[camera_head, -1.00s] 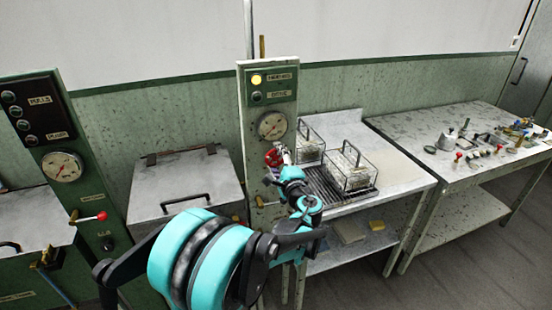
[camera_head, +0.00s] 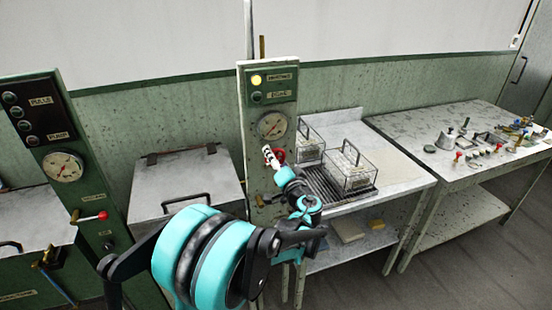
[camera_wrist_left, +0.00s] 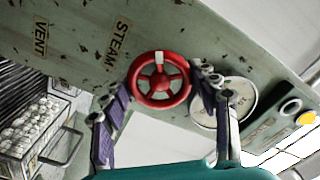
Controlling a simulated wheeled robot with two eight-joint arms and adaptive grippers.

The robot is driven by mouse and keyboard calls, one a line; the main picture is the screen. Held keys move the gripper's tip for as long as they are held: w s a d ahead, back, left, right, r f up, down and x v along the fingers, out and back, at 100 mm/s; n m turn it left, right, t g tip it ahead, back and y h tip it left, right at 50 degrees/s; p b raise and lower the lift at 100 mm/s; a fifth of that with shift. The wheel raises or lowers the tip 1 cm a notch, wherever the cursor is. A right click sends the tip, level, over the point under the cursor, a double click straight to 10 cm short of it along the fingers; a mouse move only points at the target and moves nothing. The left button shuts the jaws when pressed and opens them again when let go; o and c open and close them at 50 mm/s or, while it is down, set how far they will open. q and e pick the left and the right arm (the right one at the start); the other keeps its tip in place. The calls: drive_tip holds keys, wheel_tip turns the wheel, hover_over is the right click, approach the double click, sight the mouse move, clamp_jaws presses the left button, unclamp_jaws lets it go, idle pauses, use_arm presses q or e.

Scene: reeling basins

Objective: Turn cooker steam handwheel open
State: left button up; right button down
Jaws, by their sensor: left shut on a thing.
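The red steam handwheel (camera_head: 281,155) is on the green cooker panel (camera_head: 254,170), just below the gauge (camera_head: 272,126). In the left wrist view the handwheel (camera_wrist_left: 183,83) shows its spokes, hub and a pale mark on its rim, beside a STEAM label (camera_wrist_left: 118,45). My left gripper (camera_head: 271,157) is at the handwheel and partly covers it in the head view. In the left wrist view the fingers of my left gripper (camera_wrist_left: 158,77) lie on opposite sides of the rim, shut on it. My right gripper is not in view.
A lidded metal basin (camera_head: 185,180) stands left of the panel. A bench (camera_head: 395,165) with wire baskets (camera_head: 352,170) stands close on the right. Another panel (camera_head: 75,190) with a red-tipped lever (camera_head: 95,217) is further left. A table (camera_head: 470,165) with small parts is far right.

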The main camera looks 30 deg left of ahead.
use_arm(q)
drive_tip(key=n, duration=1.2)
idle(0.7)
drive_tip(key=o, duration=1.2)
drive_tip(key=v, duration=1.2)
drive_tip(key=shift+s+a, duration=0.1)
